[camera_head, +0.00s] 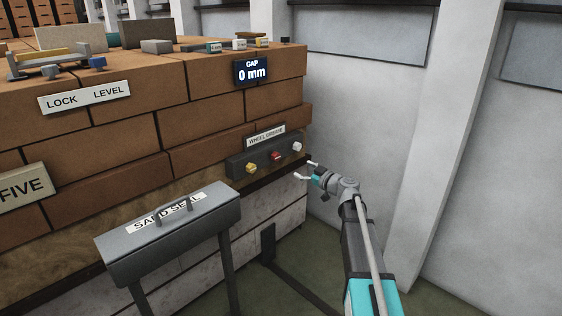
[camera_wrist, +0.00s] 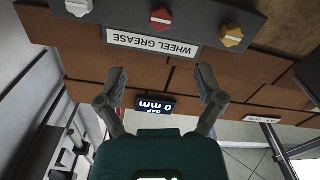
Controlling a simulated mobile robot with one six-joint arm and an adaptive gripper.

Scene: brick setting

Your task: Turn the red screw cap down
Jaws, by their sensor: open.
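The red screw cap (camera_head: 276,155) sits in the middle of a dark panel (camera_head: 237,166) under the "WHEEL GREASE" label, between a yellow cap (camera_head: 251,168) and a white cap (camera_head: 297,147). In the wrist view, which is upside down, the red cap (camera_wrist: 161,18) is near the top edge, with a pale line across its face. My gripper (camera_head: 311,170) is open and empty, to the right of the panel and a little below the white cap.
A grey "SAND SEAL" box (camera_head: 170,235) on legs stands in front of the brick stack (camera_head: 120,110). A display (camera_head: 252,72) reads "GAP 0 mm". Small blocks lie on top of the bricks. A pale wall with a pillar (camera_head: 440,130) stands right of my arm.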

